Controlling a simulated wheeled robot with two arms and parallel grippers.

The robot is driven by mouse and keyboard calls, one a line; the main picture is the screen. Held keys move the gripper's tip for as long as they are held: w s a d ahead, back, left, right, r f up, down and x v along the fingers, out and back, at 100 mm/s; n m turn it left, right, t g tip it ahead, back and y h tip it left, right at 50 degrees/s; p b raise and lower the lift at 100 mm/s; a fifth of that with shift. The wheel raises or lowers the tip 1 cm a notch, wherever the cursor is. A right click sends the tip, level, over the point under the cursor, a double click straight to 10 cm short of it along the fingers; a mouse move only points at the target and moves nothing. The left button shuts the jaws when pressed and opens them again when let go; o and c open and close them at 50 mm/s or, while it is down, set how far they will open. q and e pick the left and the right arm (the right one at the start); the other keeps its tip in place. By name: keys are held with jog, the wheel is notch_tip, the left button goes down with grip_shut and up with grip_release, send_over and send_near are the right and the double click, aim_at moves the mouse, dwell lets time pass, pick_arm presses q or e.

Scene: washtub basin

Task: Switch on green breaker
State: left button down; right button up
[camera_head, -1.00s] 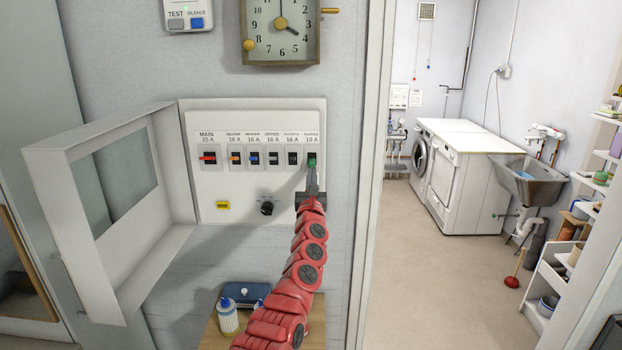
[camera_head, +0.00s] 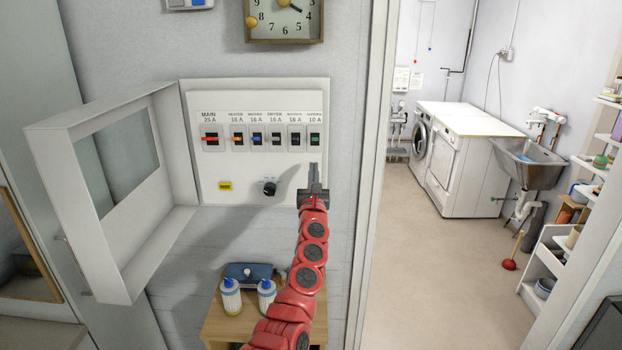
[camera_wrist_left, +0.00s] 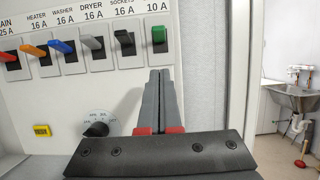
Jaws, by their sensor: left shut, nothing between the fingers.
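The green breaker (camera_head: 315,139) is the rightmost switch in the row, under a "10 A" label. In the left wrist view its green lever (camera_wrist_left: 159,35) sits at the upper part of its slot, with black showing below it. My left gripper (camera_head: 314,168) is shut and empty, just below the green breaker and apart from it in the head view. In the left wrist view the shut fingers (camera_wrist_left: 160,78) point up toward the panel beneath the green lever. My right gripper is not in view.
The breaker panel (camera_head: 210,175) also carries several other switches, a yellow button (camera_head: 225,186) and a black knob (camera_head: 269,188). Its cover (camera_head: 85,135) hangs open to the left. Bottles (camera_head: 231,298) stand on a small table (camera_head: 215,325) below. A doorway opens to the right.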

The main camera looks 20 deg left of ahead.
pick_arm(q)
jog(key=s+d+r, duration=0.1)
jog(key=s+d, duration=0.1)
jog(key=s, duration=0.6)
jog(key=shift+d+r+p, duration=0.15)
jog(key=shift+d+p, duration=0.1)
jog(key=shift+p, duration=0.05)
jog(key=shift+w, duration=0.1)
